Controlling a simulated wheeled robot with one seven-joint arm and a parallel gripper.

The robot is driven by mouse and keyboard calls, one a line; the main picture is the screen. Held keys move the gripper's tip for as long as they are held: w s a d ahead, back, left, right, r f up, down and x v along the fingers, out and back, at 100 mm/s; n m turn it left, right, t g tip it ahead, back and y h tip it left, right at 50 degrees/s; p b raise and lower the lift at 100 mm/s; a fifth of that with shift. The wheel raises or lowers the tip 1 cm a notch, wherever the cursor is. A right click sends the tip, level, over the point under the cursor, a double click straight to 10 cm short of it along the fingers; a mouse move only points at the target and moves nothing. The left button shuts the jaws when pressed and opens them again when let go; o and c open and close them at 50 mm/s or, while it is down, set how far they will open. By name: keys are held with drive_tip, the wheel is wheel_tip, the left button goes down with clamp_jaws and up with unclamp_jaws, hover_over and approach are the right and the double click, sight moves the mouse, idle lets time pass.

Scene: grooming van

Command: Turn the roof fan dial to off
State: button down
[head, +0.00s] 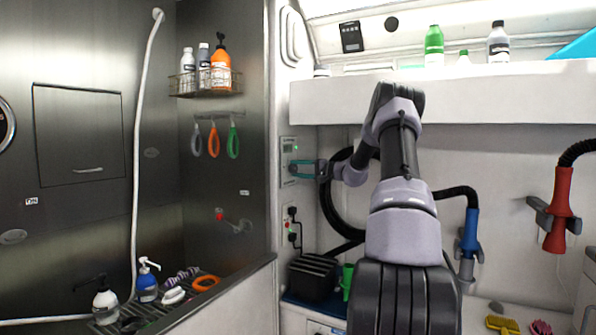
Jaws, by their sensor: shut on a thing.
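A narrow pale control panel (289,149) with a small green light is fixed to the wall end beside the steel wash bay. My gripper (295,168) reaches left from my arm, with its teal fingers at the lower part of this panel. The fingers are shut on the dial there. The dial is too small and too covered by the fingers for its setting to be read.
A socket plate (292,226) with black plugs sits below the panel. A white shelf (400,101) with bottles runs above my arm. A black hose (332,212) loops behind it. Blue (469,232) and red (560,205) dryer nozzles hang to the right.

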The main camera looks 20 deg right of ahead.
drive_tip(key=shift+f, duration=0.1)
drive_tip(key=shift+c, duration=1.5)
unclamp_jaws()
drive_tip(key=v, duration=1.1)
